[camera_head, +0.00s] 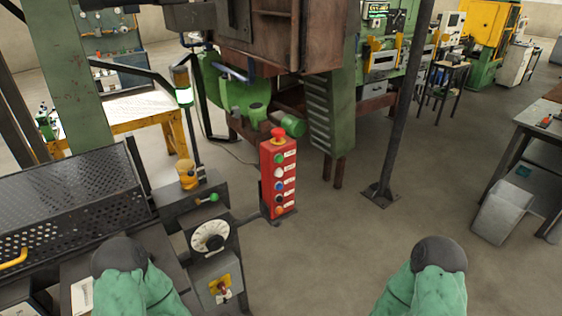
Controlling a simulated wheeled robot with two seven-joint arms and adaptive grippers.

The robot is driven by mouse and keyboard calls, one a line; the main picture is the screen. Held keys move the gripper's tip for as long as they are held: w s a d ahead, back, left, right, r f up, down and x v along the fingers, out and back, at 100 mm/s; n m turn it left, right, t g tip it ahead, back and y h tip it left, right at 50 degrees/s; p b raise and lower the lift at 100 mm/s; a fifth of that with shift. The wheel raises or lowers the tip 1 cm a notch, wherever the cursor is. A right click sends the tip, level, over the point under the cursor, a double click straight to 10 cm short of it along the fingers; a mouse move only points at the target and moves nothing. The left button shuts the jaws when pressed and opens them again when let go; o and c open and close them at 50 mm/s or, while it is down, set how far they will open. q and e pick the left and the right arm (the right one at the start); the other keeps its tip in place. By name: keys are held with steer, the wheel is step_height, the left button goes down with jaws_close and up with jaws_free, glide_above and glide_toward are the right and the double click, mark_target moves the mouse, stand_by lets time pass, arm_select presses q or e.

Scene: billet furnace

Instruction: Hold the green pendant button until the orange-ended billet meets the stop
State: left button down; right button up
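The red pendant box (266,182) stands upright near the middle of the head view, with a column of coloured buttons and white labels. The green button (278,158) is the upper one in the column, under a red mushroom knob (278,134). White, blue, black and orange buttons sit below it. Nothing touches the green button. I cannot make out an orange-ended billet or its stop. Only green-sleeved parts of my two arms with dark round caps show at the bottom left and bottom right. Neither gripper shows in the view.
Left of the pendant are a dial panel (210,236), a box with a green-knobbed lever (207,198) and a perforated guard (75,205). The furnace machine (285,45) stands behind. A dark post (398,110) rises to the right.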

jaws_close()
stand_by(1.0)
